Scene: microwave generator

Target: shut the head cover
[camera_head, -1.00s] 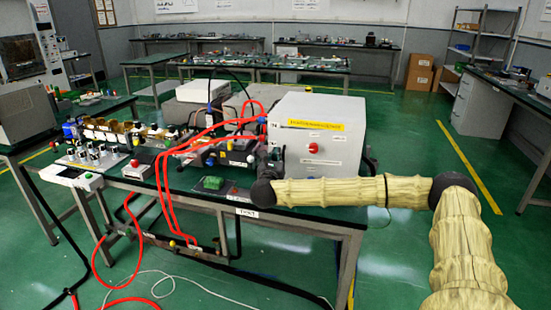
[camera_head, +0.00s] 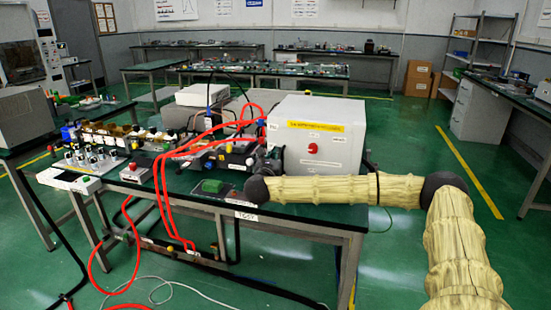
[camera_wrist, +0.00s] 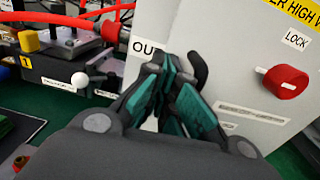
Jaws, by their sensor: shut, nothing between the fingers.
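My gripper (camera_wrist: 172,75) is shut and empty in the wrist view, its teal-padded fingers together in front of the pale box's face. In the head view it is small and dark beside the box, partly hidden by my wrist. The pale generator box (camera_head: 318,120) has a yellow warning strip and a red lock knob (camera_head: 313,148); the knob also shows in the wrist view (camera_wrist: 286,82). A black curved piece (camera_wrist: 198,70) stands just behind and right of the fingertips; whether they touch it is unclear. I cannot tell which part is the head cover.
A black unit (camera_wrist: 72,70) with yellow and white knobs and thick red cables (camera_head: 166,185) lies left of my gripper. A green block (camera_head: 211,186) sits near the table's front edge. Instruments crowd the table's left end. The green floor at the right is mostly clear.

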